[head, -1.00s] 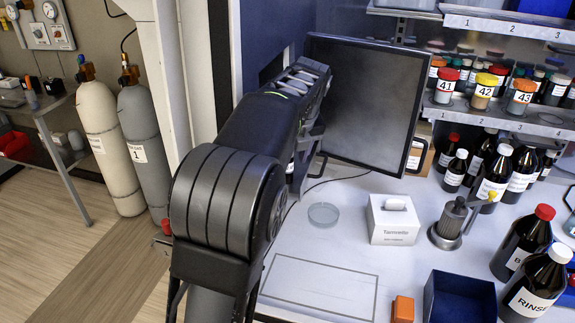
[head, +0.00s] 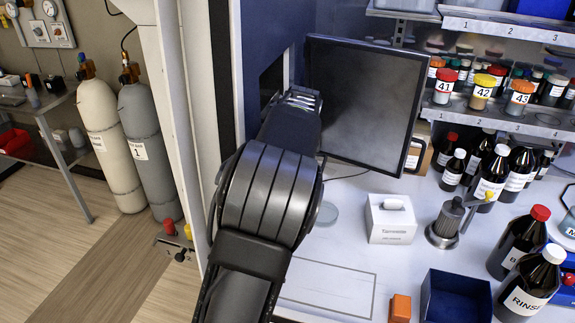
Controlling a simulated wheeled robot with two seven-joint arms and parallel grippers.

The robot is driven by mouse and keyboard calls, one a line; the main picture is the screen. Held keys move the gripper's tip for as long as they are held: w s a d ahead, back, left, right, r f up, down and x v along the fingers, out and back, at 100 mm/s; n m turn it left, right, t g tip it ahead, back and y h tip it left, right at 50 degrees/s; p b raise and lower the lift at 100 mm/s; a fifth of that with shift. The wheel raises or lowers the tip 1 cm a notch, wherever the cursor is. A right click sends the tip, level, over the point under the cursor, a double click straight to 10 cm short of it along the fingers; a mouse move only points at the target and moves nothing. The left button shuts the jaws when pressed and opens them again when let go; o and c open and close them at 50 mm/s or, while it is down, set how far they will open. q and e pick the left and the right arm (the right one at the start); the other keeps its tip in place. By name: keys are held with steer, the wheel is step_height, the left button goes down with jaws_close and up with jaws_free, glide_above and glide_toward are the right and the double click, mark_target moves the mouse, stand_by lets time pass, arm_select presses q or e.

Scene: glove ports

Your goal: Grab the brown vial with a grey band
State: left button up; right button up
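I cannot make out a brown vial with a grey band. My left arm (head: 268,195) rises from the bottom of the head view, and its far end is at a dark opening (head: 272,80) in the blue wall, left of the black monitor. My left gripper is hidden behind my own arm links, so I cannot see its fingers or anything in them. My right gripper is out of the picture.
The black monitor (head: 358,105) stands close right of my arm. A white box (head: 391,220), a metal stand (head: 446,225), a blue bin (head: 455,300), an orange block (head: 400,308) and brown bottles (head: 525,290) stand on the bench. Shelves (head: 500,115) hold jars. Gas cylinders (head: 145,145) stand left.

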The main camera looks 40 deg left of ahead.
arm_select(q)
steer(key=shift+c, duration=0.5)
jaws_close()
stand_by(0.3)
